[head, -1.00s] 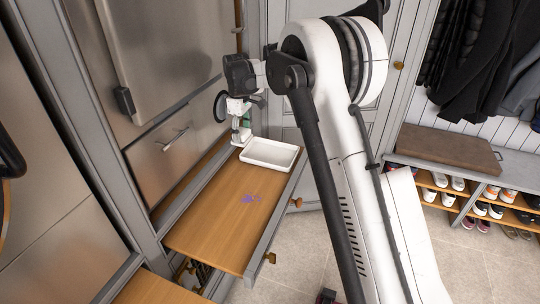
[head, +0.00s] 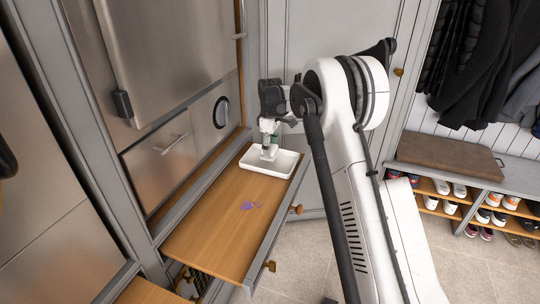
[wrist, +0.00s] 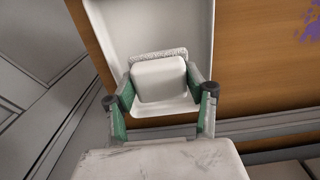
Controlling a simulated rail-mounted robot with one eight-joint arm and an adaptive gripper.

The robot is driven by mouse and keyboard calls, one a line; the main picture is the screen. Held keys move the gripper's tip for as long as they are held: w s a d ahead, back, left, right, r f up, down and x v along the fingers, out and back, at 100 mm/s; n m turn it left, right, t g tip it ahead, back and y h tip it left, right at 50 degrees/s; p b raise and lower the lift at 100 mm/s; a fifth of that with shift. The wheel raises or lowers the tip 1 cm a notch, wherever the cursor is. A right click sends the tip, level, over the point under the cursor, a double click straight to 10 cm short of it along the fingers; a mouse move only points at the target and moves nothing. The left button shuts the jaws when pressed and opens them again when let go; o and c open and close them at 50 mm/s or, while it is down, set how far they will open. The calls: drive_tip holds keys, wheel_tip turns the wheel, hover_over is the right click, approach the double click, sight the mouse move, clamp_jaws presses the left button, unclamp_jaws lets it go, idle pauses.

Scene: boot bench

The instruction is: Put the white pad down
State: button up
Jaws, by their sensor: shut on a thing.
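The white pad (wrist: 158,78) has a fuzzy far edge and sits between the green-sided fingers of my gripper (wrist: 160,102) in the wrist view. My gripper (head: 269,143) is shut on it. In the head view the gripper points down over the white tray (head: 285,162), and the pad shows as a small pale shape low inside the tray outline. The tray (wrist: 120,20) lies behind the pad in the wrist view. I cannot tell whether the pad touches the tray floor.
The tray stands at the far end of a pulled-out wooden board (head: 215,220). A purple mark (head: 249,206) is on the board nearer me. Steel cabinet fronts (head: 160,165) rise on the left. A grey door (head: 345,100) stands behind. A shoe bench (head: 450,165) is at right.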

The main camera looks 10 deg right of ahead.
drive_tip(key=shift+f, duration=1.35)
drive_tip(key=shift+f+b, duration=0.2)
drive_tip(key=shift+b, duration=0.15)
drive_tip(key=o, duration=1.2)
